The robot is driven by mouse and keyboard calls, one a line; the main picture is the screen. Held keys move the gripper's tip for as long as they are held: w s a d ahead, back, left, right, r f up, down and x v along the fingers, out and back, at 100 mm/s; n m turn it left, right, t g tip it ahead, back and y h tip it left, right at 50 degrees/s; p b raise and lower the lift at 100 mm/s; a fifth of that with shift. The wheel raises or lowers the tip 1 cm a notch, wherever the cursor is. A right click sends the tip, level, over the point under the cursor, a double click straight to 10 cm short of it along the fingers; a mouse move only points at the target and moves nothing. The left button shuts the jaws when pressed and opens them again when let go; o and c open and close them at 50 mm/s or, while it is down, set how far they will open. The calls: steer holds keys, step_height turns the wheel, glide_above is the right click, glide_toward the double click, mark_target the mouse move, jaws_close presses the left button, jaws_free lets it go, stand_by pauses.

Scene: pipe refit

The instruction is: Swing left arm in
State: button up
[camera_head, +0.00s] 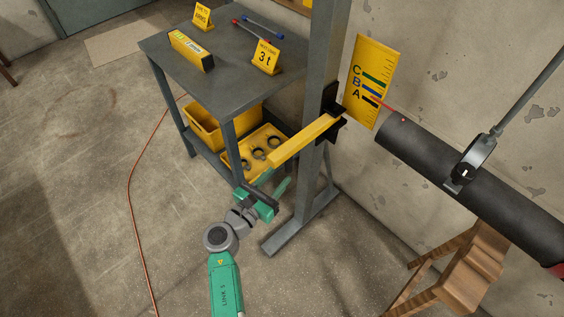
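A yellow arm (308,140) juts from a black bracket (331,113) on a grey upright post (319,70). It points toward the lower left, and its free end is over the yellow tray on the table's lower shelf as seen here. My gripper (273,183) is just below that free end in the picture. Its two green fingers stand apart with nothing seen between them, so it looks open. I cannot tell how far it is from the yellow arm in depth. No second such arm is clearly visible.
A dark pipe (420,145) hangs in a clamp (471,160) at right, above a wooden stand (475,270). A lettered yellow plate (374,65) is by the wall. A grey table (222,70) holds signs and pens. A red cable (131,190) crosses open floor at left.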

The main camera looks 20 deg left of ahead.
mark_target(287, 165)
steer(key=w, duration=0.1)
steer(key=w+b, duration=0.1)
steer(key=w, duration=0.1)
steer(key=w+b, duration=0.1)
steer(key=w, duration=0.1)
steer(key=shift+w+d, duration=0.25)
steer(key=shift+d, duration=0.05)
steer(key=shift+w+d, duration=0.25)
steer(key=shift+w, duration=0.25)
steer(key=shift+w+r, duration=0.15)
steer(key=shift+r, duration=0.05)
jaws_close()
